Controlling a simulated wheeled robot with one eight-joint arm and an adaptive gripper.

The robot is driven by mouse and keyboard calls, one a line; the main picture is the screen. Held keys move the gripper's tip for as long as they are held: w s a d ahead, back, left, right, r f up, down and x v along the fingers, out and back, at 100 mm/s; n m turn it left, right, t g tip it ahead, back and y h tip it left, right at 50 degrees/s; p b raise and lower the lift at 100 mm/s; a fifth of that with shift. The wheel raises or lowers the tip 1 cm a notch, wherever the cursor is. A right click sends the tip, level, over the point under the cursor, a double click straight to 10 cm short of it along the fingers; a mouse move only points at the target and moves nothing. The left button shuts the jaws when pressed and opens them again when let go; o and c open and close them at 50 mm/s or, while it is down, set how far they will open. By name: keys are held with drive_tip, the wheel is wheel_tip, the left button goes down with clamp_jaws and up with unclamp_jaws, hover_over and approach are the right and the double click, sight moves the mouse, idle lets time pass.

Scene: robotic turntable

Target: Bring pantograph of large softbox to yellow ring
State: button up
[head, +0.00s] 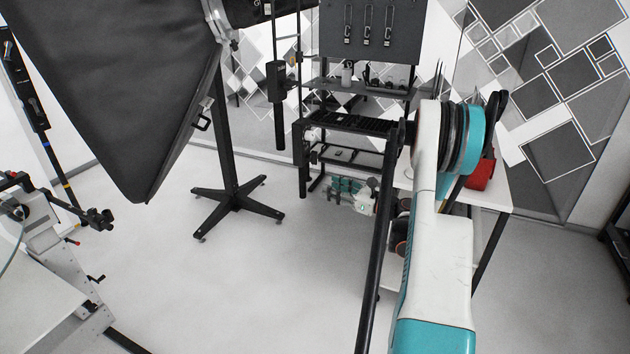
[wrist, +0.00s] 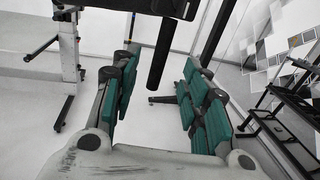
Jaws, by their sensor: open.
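The large black softbox (head: 115,85) fills the upper left of the head view. A dark vertical hanging bar (head: 280,125), probably its pantograph, hangs right of the stand. A dark cylinder (wrist: 160,58), probably the same bar's lower end, shows between my finger lines in the wrist view; I see no contact. My gripper (head: 350,188) has teal pads and is low, right of the bar in the head view. In the wrist view its fingers (wrist: 157,75) are spread wide and empty. I cannot clearly make out a yellow ring; small coloured bands mark a dark pole (head: 60,175) at far left.
A black stand with a cross-shaped base (head: 237,197) stands on the pale floor under the softbox. A dark shelf rack (head: 352,124) stands behind my gripper. A white table (head: 490,190) with a red item (head: 481,174) is at right. The middle floor is clear.

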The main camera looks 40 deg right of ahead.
sight(305, 176)
drive_tip(key=b+x, duration=0.1)
drive_tip(key=x, duration=0.8)
drive_tip(key=b+x, duration=0.1)
drive_tip(key=x, duration=0.3)
drive_tip(key=shift+w+d+b, duration=0.25)
drive_tip(key=shift+d+b, duration=0.05)
drive_tip(key=shift+b, duration=0.05)
drive_tip(key=shift+c, duration=0.2)
clamp_jaws()
